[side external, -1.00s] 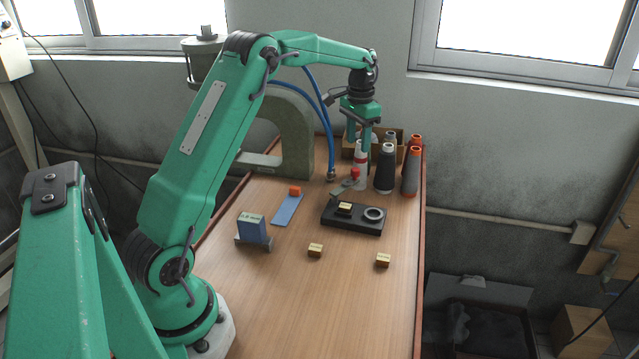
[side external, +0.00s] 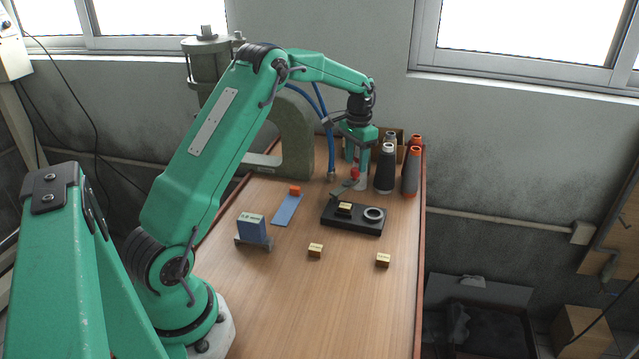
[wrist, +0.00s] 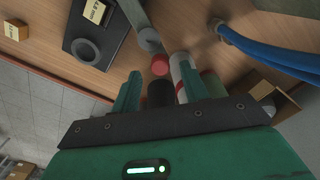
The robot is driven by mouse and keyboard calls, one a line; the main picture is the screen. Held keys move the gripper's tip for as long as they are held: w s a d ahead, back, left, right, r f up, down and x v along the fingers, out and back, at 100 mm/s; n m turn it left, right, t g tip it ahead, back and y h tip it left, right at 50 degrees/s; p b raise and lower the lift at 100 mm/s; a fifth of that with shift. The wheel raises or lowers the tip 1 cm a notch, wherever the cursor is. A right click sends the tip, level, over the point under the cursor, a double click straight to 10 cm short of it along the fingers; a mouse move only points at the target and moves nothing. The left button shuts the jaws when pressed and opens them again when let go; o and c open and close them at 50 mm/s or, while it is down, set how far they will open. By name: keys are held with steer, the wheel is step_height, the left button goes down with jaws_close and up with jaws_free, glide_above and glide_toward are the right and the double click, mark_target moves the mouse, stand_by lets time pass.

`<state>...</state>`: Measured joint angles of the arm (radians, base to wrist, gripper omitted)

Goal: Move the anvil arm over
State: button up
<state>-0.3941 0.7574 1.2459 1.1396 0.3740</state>
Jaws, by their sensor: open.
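The anvil arm (side external: 345,186) is a thin grey lever with a red knob (side external: 355,173) at its far end. It angles up and back from a black base plate (side external: 352,228). The knob (wrist: 159,65) and the lever (wrist: 141,27) also show in the wrist view. My gripper (side external: 358,163) is open, pointing down at the knob's end of the lever. In the wrist view, the knob lies between the fingertips (wrist: 159,70) in the picture; I cannot tell whether either finger touches it. A grey ring (side external: 374,214) and a small labelled block (side external: 345,208) sit on the plate.
Dark and grey cones (side external: 384,172) stand close right of my gripper. A white cylinder with a red band (wrist: 180,72) stands near the right finger. Blue hoses (side external: 328,140) hang on the left. The front table (side external: 340,300) is mostly clear, with two small wooden blocks.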

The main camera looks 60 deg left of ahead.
steer(key=shift+f, duration=1.2)
jaws_close()
